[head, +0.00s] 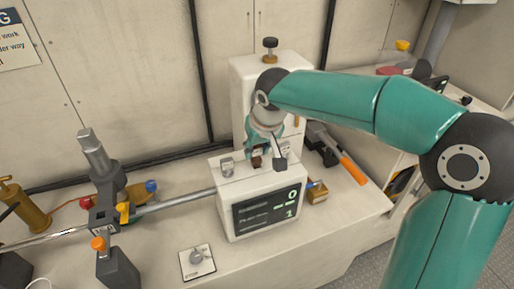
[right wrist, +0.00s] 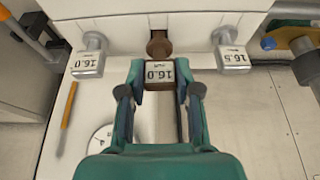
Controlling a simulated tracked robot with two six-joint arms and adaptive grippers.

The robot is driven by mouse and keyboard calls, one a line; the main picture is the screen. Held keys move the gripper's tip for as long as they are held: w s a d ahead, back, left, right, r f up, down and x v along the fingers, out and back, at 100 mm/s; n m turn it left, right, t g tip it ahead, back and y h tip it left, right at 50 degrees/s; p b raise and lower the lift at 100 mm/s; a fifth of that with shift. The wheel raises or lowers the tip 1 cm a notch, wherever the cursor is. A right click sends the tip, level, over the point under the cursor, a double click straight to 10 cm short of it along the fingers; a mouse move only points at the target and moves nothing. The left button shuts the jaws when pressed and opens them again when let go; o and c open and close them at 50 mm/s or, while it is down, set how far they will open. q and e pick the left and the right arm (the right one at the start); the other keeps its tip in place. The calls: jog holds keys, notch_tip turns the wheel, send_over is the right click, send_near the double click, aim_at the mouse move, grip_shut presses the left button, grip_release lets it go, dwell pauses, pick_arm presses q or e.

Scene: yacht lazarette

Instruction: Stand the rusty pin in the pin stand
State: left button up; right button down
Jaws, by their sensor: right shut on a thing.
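My right gripper (head: 266,150) reaches down over a white box with a dark display (head: 265,211). In the right wrist view its fingers (right wrist: 161,80) are closed on the sides of a brown, rusty pin (right wrist: 159,74), whose pale face reads 16.0. A round brown part shows just beyond it. A silver pin stands on each side, left (right wrist: 88,64) and right (right wrist: 233,60), each also marked 16.0. The rusty pin shows small and dark in the head view (head: 257,161). I cannot tell for sure which part is the pin stand, or whether the pin's lower end is seated.
A tall white housing (head: 240,85) stands behind the box. An orange-handled tool (head: 352,168) and a small wooden block (head: 317,194) lie to its right. A metal shaft (head: 175,202) and a clamp-like fixture (head: 104,213) are on the left. A switch plate (head: 198,271) is in front.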

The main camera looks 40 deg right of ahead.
jog(key=shift+f+b, duration=0.55)
jog(key=shift+f, duration=0.1)
dwell(0.3)
jog(key=c, duration=0.7)
grip_release()
jog(key=v, duration=1.2)
